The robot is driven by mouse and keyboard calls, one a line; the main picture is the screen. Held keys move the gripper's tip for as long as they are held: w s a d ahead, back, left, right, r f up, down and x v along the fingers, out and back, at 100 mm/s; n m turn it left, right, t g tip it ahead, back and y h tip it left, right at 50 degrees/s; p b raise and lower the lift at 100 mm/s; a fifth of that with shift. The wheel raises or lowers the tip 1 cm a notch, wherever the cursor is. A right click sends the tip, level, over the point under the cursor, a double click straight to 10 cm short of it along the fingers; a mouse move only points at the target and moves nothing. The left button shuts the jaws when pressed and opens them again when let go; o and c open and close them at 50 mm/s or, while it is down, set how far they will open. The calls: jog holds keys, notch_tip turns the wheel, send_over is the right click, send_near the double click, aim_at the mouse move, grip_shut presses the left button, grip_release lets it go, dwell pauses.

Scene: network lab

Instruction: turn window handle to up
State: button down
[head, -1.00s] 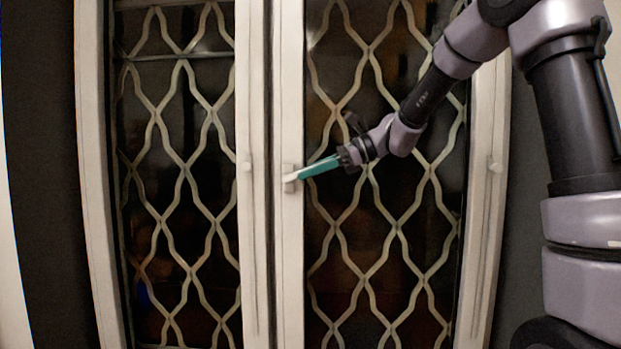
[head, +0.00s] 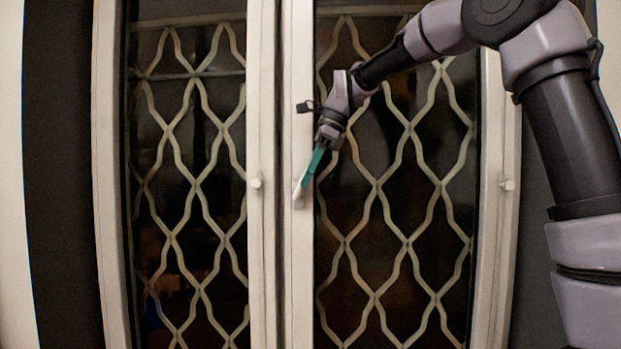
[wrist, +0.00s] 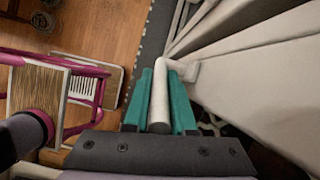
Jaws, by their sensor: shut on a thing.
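The white window handle (head: 298,196) sits on the pale centre frame of the window (head: 299,270). It points steeply up, leaning a little to the right in the head view. My gripper (head: 307,180), with teal fingers, comes down on it from the upper right and is shut on its grip. In the wrist view the handle's rounded grip (wrist: 159,98) lies between the two teal fingers, and its neck bends toward the white frame (wrist: 255,65). The fingers hide part of the grip in the head view.
Wavy lattice bars (head: 375,185) cover the dark panes on both sides. Small white knobs stick out at left (head: 257,183) and right (head: 507,184). In the wrist view, a pink-framed piece of furniture (wrist: 98,92) stands on the wooden floor (wrist: 90,28).

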jog(key=shift+a, duration=0.15)
dwell(0.4)
jog(key=c, duration=0.8)
grip_release()
jog(key=shift+r, duration=0.1)
jog(key=v, duration=1)
jog(key=shift+r, duration=0.35)
